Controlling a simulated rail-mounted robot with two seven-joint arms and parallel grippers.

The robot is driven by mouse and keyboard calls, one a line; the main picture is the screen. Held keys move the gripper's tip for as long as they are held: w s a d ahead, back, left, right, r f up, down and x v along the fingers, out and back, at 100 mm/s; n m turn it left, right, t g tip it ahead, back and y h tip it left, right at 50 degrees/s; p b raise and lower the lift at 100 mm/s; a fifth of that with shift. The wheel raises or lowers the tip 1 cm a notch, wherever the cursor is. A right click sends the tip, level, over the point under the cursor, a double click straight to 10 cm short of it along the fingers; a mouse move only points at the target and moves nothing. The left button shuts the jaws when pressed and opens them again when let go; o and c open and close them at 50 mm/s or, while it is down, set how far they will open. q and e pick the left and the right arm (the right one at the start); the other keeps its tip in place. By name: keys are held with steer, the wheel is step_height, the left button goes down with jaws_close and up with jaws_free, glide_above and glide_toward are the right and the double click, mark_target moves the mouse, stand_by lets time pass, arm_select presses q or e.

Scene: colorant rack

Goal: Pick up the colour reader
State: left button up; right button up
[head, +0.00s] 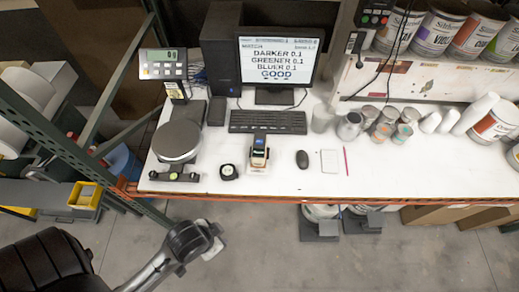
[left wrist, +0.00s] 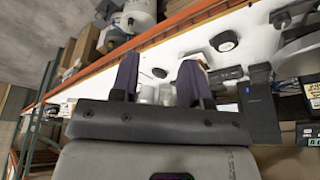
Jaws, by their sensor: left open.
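The colour reader (head: 258,154), a small pale and tan device with a dark top and a small blue screen, stands upright near the front of the white table (head: 215,180). In the left wrist view a pale shape behind the right-hand finger may be the reader, but it is mostly hidden. My left gripper (left wrist: 157,75) is open and empty, its two dark fingers apart. In the head view my left arm is low in front of the table, below and left of the reader, and its fingertips are not clear. My right gripper is not in view.
A black round puck-like item (head: 228,172) lies left of the reader, and a mouse (head: 302,159) lies right. A scale (head: 177,141) stands further left. A keyboard (head: 268,121) and monitor (head: 279,60) are behind. An orange beam (head: 300,200) edges the table front.

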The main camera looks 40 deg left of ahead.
arm_select(q)
steer(key=o, duration=1)
